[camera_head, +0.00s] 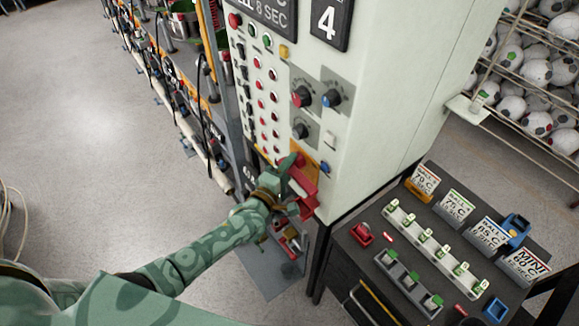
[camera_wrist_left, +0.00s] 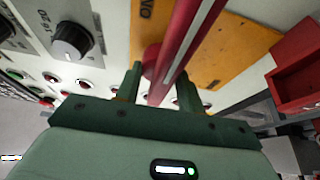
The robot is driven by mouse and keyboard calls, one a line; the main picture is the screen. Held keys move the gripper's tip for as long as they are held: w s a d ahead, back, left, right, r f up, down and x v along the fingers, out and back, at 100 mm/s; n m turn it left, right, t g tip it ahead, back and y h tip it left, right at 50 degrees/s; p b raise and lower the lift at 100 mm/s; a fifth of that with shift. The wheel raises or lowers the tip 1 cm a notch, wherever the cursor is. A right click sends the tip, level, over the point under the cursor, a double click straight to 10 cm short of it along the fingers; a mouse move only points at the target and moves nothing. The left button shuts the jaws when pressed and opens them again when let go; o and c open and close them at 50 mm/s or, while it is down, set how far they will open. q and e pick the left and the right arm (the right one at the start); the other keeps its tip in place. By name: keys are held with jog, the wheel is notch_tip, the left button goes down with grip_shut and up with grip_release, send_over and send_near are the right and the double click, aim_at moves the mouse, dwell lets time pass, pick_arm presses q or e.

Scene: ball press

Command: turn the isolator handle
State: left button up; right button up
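The red isolator handle (camera_head: 302,187) is on an orange plate low on the front of the pale cabinet. In the left wrist view the handle (camera_wrist_left: 187,42) is a long red bar slanting up to the right in front of the orange plate (camera_wrist_left: 235,48). My left gripper (camera_head: 291,182) is at the handle. In the wrist view its green fingers (camera_wrist_left: 158,88) stand apart, one on each side of the bar, with small gaps showing near the bar's lower end. Firm contact is not visible. My right gripper is not in view.
Knobs (camera_head: 302,97) and rows of buttons sit above the handle. A red box-like part (camera_wrist_left: 298,72) projects right of it in the wrist view. A dark table (camera_head: 343,244) with labels and small parts stands right, and a ball rack (camera_head: 466,106) behind. Open floor lies left.

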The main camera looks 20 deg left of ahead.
pick_arm(q)
jog(key=v, duration=1.6)
jog(key=shift+s+a, duration=0.15)
